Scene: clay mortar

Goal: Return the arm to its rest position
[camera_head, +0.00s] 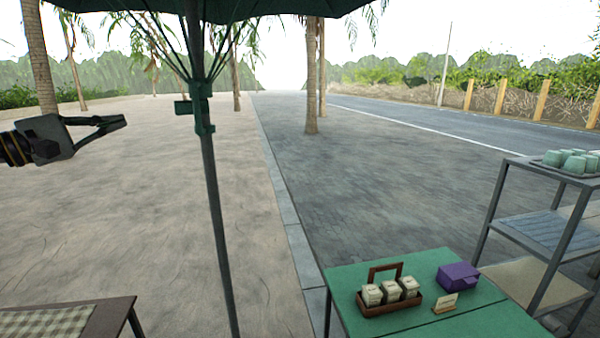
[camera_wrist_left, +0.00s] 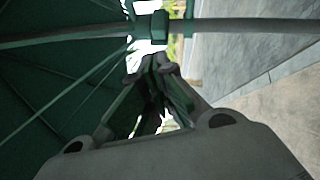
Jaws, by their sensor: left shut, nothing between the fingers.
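My left gripper (camera_head: 118,122) comes in from the left edge in the head view, raised well above the ground. Its fingers are closed together and hold nothing. In the left wrist view the closed fingers (camera_wrist_left: 158,72) point toward the green umbrella's pole and ribs. In the head view the gripper is left of the umbrella pole (camera_head: 212,210), with a visible gap between them in the picture. My right gripper is in neither view.
The green umbrella canopy (camera_head: 240,8) hangs overhead. A green table (camera_head: 345,275) holds a brown caddy (camera_head: 390,303) with jars, a purple box (camera_head: 458,276) and a small sign (camera_head: 445,303). A shelf cart (camera_head: 540,228) with cups stands right. A table with a checked cloth (camera_head: 45,322) is lower left.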

